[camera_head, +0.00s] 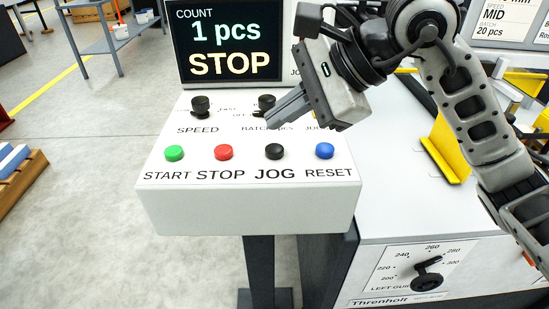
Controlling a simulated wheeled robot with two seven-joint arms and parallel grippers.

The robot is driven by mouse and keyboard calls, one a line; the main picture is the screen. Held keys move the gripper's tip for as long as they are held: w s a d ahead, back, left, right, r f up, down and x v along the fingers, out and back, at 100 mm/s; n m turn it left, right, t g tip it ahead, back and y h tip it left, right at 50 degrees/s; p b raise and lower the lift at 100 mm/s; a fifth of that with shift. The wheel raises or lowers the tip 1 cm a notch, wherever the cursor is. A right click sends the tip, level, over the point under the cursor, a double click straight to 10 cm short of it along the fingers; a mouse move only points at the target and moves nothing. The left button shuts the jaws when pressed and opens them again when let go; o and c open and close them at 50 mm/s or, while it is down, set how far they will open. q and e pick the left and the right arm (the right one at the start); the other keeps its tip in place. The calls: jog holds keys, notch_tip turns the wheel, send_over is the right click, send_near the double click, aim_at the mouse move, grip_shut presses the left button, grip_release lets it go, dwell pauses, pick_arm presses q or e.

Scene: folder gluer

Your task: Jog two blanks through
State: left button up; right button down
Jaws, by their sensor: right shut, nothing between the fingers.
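The white control box (250,209) stands in the middle of the head view. On it sit a green START button (174,153), a red STOP button (223,153), a black JOG button (274,152) and a blue RESET button (324,151). The screen (229,40) above reads COUNT 1 pcs and STOP. My right gripper (268,121) is shut and empty, with its fingertips pointing down-left over the panel behind the JOG button. It partly hides the middle knob and its label. No blank is in view. My left gripper is not in view.
The SPEED knob (201,106) stands on the panel's left. A dial marked LEFT GUIDE (428,281) is on the machine's front at lower right. A yellow bracket (446,149) stands on the machine's bed.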

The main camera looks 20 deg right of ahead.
jog(key=shift+f+b, duration=0.45)
jog(key=shift+f, duration=0.45)
jog(key=shift+f, duration=0.15)
dwell(1.3)
jog(key=shift+f+b, duration=0.35)
jog(key=shift+b, duration=0.3)
jog(key=shift+f+b, duration=0.45)
jog(key=shift+b, duration=0.05)
dwell(0.4)
jog(key=shift+r, duration=0.15)
jog(key=shift+r+p, duration=0.6)
jog(key=shift+r, duration=0.15)
